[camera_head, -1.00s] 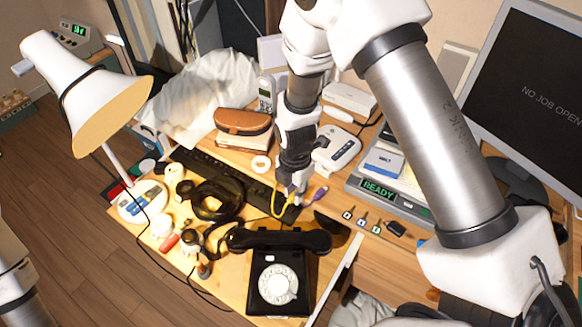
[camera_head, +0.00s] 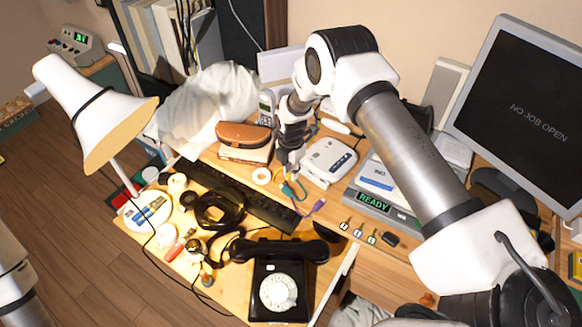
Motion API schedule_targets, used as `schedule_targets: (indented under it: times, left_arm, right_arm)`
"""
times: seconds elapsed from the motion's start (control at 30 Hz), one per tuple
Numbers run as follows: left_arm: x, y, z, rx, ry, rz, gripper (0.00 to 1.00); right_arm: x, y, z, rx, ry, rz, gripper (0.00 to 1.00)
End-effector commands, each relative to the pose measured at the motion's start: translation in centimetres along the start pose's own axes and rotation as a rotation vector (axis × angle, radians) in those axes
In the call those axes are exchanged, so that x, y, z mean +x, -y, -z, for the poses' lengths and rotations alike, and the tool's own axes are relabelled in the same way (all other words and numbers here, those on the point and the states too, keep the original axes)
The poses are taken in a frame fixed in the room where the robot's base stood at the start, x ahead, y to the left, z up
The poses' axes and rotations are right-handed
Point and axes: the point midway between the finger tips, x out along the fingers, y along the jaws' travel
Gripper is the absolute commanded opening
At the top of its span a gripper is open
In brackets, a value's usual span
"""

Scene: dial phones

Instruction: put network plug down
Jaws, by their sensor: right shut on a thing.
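My right gripper (camera_head: 288,173) is over the back middle of the desk, between the keyboard and the white router-like box. It is shut on the network plug, which its fingers mostly hide; I cannot tell whether the plug touches the desk. A teal cable end (camera_head: 290,192) shows just below the fingers. A purple cable plug (camera_head: 318,207) lies on the desk to the right of it. Only part of my left arm shows at the lower left edge; its gripper is out of view.
A black keyboard (camera_head: 236,196) lies left of the gripper. The white box (camera_head: 329,160) is close on its right. A brown case (camera_head: 244,134), a cordless phone (camera_head: 266,108) and a tape roll (camera_head: 261,176) are near. A black dial phone (camera_head: 279,284) stands in front, with small keys (camera_head: 358,231) to its right.

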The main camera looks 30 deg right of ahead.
Motion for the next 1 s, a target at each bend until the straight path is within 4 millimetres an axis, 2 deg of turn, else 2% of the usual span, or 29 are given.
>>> schedule_targets:
  times: [0.3, 0.33, 0.37, 0.4, 0.77, 0.87, 1.0]
  left_arm:
    - [0.6, 0.0, 0.0, 0.000, 0.000, 0.000, 0.40]
    - [0.5, 0.0, 0.0, 0.000, 0.001, 0.000, 0.40]
    - [0.4, 0.0, 0.0, 0.000, 0.001, 0.000, 0.40]
    - [0.4, 0.0, 0.0, 0.000, 0.001, 0.000, 0.40]
    - [0.1, 0.0, 0.0, 0.000, 0.000, 0.000, 0.40]
    - [0.9, 0.0, 0.0, 0.000, 0.000, 0.000, 0.40]
    - [2.0, 0.0, 0.0, 0.000, 0.000, 0.000, 0.40]
  right_arm:
    - [0.6, 0.0, 0.0, 0.000, 0.000, -0.001, 0.00]
    - [0.3, 0.0, 0.0, 0.000, 0.000, -0.001, 0.28]
    - [0.3, 0.0, 0.0, 0.000, 0.000, -0.001, 0.39]
    - [0.3, 0.0, 0.0, 0.000, 0.000, -0.001, 0.43]
    - [-0.3, -0.1, 0.0, 0.000, 0.000, -0.002, 0.43]
    - [-1.8, -0.1, 0.0, 0.000, 0.001, -0.004, 0.43]
    - [-5.2, -0.1, 0.0, 0.001, 0.001, -0.007, 0.43]
